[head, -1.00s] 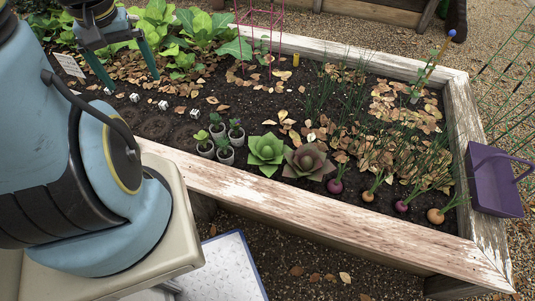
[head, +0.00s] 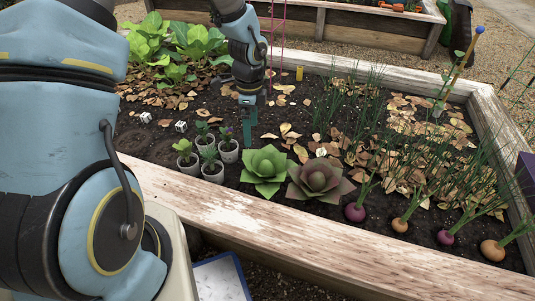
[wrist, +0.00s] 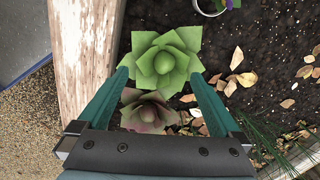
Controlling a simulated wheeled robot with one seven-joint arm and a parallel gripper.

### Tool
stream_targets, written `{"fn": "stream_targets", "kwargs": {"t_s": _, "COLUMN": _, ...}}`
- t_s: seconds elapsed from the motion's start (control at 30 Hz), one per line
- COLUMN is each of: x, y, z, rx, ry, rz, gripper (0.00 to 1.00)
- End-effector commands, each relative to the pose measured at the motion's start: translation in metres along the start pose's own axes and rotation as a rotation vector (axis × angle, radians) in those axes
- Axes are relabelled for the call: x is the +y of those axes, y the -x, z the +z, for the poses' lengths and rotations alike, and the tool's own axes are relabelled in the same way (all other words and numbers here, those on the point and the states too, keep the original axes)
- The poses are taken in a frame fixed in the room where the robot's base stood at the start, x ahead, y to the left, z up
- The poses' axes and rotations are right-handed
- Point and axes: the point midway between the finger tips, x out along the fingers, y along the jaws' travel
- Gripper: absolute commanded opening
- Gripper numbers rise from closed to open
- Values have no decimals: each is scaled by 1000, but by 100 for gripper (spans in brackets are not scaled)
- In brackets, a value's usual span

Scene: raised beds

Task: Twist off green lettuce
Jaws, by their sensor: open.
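The green lettuce (head: 267,168) is a pointed-leaf rosette on the soil by the near wooden edge of the bed. In the wrist view the green lettuce (wrist: 163,62) lies ahead of the fingertips. A brown-purple lettuce (head: 318,180) grows right beside it. That brown lettuce (wrist: 147,112) shows between the fingers in the wrist view. My gripper (head: 248,140) points down behind and left of the green lettuce in the head view. In the wrist view my gripper (wrist: 160,73) is open, with its green fingers apart and nothing held.
Small potted plants (head: 210,158) stand just left of the green lettuce. Onions and turnips (head: 445,236) line the right side. The wooden bed edge (head: 330,237) runs along the front. A purple basket (head: 526,175) is at the far right. Leafy plants (head: 180,45) grow at the back left.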

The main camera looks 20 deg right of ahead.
Motion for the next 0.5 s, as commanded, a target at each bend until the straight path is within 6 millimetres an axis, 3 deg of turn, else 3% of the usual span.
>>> {"fn": "stream_targets", "kwargs": {"t_s": 0.03, "x": -3, "y": -29, "z": -15, "rx": 6, "ry": -78, "rz": 5, "gripper": 100}}
{"fn": "stream_targets", "kwargs": {"t_s": 0.1, "x": -5, "y": -45, "z": -28, "rx": 12, "ry": -161, "rz": 7, "gripper": 100}}
{"fn": "stream_targets", "kwargs": {"t_s": 0.23, "x": -8, "y": -58, "z": -41, "rx": 17, "ry": -245, "rz": 7, "gripper": 100}}
{"fn": "stream_targets", "kwargs": {"t_s": 0.5, "x": -8, "y": -85, "z": -44, "rx": 18, "ry": -260, "rz": 9, "gripper": 100}}
